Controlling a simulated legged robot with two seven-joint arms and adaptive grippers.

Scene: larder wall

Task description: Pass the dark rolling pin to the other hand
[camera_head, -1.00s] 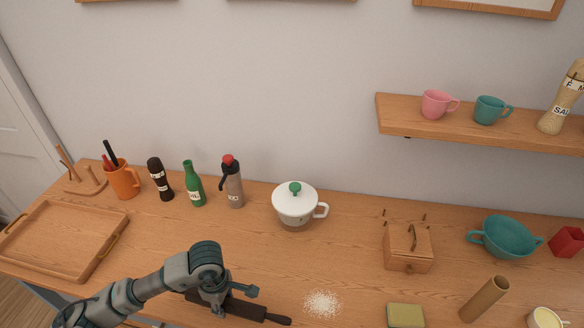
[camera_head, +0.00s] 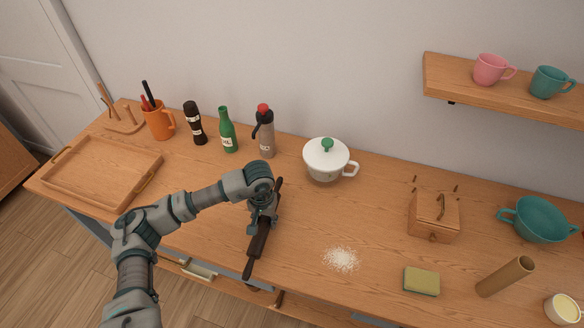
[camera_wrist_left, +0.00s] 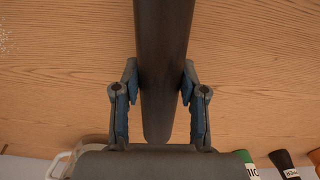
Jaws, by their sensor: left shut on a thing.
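The dark rolling pin (camera_head: 260,236) is in my left gripper (camera_head: 262,214), over the front middle of the wooden counter. In the head view it points from the back toward the front edge, with one handle near that edge. In the left wrist view the pin (camera_wrist_left: 163,60) runs between the two fingers of the gripper (camera_wrist_left: 160,95), which is shut on it. The gripper hides part of the pin in the head view. Whether the pin clears the counter is hard to tell. My right gripper is in neither view.
White powder (camera_head: 341,259) lies right of the pin, with a green sponge (camera_head: 421,281) and a cardboard tube (camera_head: 505,276) farther right. A white lidded pot (camera_head: 326,160) stands behind. A wooden tray (camera_head: 102,172) is at left. The counter between pin and box (camera_head: 434,217) is mostly clear.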

